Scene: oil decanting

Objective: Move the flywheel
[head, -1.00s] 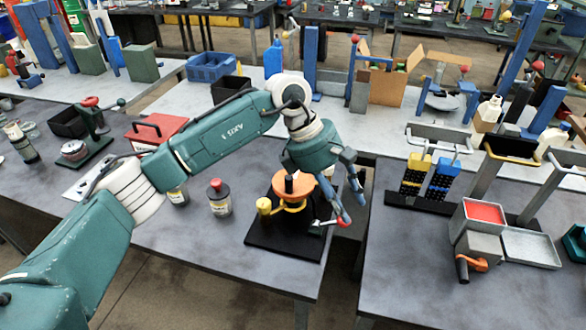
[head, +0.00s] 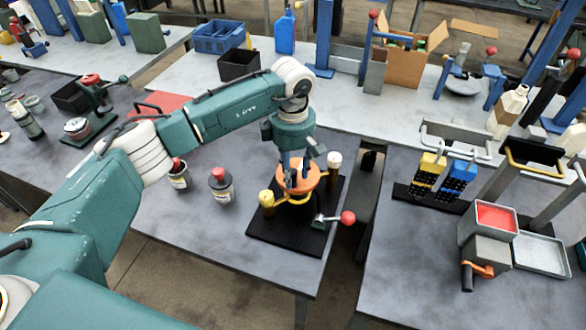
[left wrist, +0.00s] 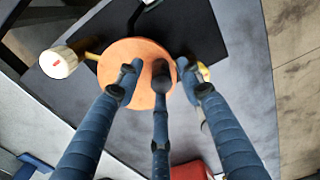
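The flywheel appears to be the orange disc (head: 300,176) on a device with a black base plate (head: 262,228), on the near left table. In the left wrist view the disc (left wrist: 142,62) lies face-on below the fingers. My left gripper (head: 295,172) points down right over the disc. Its blue fingers (left wrist: 160,78) are spread, two at the sides and one in the middle, over the disc's face. Nothing is clearly gripped; whether the tips touch the disc cannot be told. The fingers partly hide the disc. My right gripper is not in view.
A lever with a red ball (head: 347,217) sticks out at the plate's right. A yellow-capped part (head: 266,201) and a white-capped part (head: 334,160) flank the disc. Two bottles stand to the left, one being the red-capped bottle (head: 220,186). A gap separates the two near tables.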

